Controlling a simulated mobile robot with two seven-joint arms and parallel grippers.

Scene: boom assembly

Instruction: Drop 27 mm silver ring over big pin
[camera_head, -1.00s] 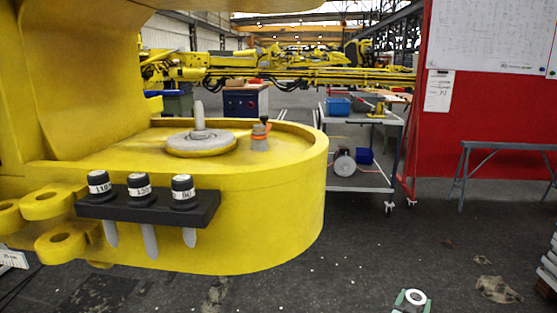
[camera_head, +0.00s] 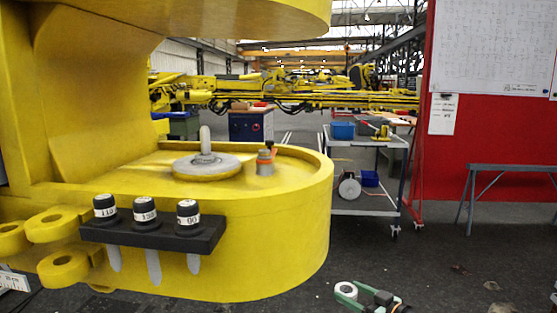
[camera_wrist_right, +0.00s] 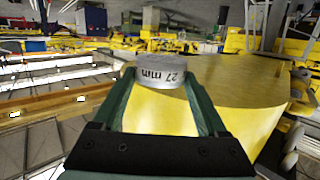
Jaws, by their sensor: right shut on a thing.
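The big pin (camera_head: 205,140) stands upright from a round grey disc (camera_head: 208,167) on the yellow boom's flat top. My right gripper (camera_head: 345,291) has green fingers and is low, to the right of the boom and apart from it. It is shut on the silver ring (camera_head: 344,289). In the right wrist view the silver ring (camera_wrist_right: 160,73), marked "27 mm", sits between the two green fingertips. The pin cannot be made out in the wrist view. My left gripper is not in view.
The yellow boom (camera_head: 270,235) has a raised rim around its top and a yellow part overhanging above. A small grey and orange item (camera_head: 265,162) stands beside the disc. A black rack (camera_head: 150,232) with three black-topped tools is on the boom's front. A trolley (camera_head: 365,175) stands behind.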

